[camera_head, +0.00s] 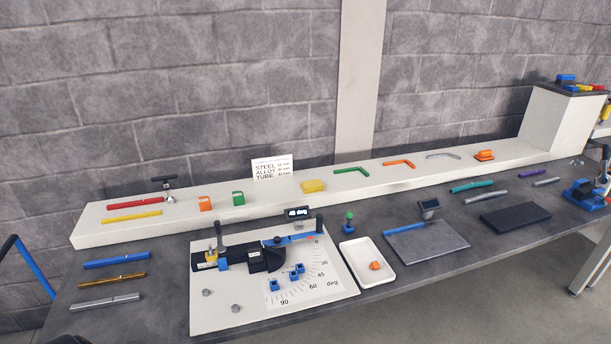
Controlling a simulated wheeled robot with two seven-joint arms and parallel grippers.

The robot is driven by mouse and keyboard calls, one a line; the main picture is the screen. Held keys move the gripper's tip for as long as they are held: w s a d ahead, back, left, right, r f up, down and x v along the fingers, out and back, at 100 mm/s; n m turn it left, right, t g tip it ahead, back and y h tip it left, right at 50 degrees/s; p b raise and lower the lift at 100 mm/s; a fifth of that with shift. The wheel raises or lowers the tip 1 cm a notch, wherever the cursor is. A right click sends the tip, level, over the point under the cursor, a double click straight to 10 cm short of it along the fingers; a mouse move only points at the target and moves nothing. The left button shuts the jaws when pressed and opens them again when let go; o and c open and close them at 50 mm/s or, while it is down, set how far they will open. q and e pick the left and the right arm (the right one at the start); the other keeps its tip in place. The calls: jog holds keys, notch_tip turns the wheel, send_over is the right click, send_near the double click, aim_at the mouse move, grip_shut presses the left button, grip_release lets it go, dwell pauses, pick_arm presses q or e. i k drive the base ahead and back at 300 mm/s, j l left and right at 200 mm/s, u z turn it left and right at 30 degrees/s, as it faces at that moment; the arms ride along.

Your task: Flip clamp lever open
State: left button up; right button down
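The bending fixture sits on a white plate (215,315) with a degree scale, in the middle of the bench in the head view. At its left is a clamp block (204,263) with a yellow part. A dark grey clamp lever (218,236) stands roughly upright beside it; whether it is latched I cannot tell. To the right is a black bending die (258,262), with a blue bending arm (290,239) reaching right toward the 0 mark. Neither of my grippers is clearly in view.
Several strips, including a blue one (117,260), lie at left. A display (297,212) stands behind the fixture. A raised white shelf (275,208) runs along the back.

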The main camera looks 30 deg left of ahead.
aim_at(220, 248)
jog(key=u, duration=1.65)
jog(key=i+l, duration=0.15)
jog(key=l, duration=0.3)
jog(key=i+l+u, duration=0.1)
jog(key=l, duration=0.35)
jog(key=i+l, duration=0.2)
jog(key=l, duration=0.3)
jog(key=i+l+u, duration=0.1)
jog(key=l, duration=0.35)
jog(key=i+l, duration=0.15)
jog(key=l, duration=0.35)
jog(key=u, duration=0.05)
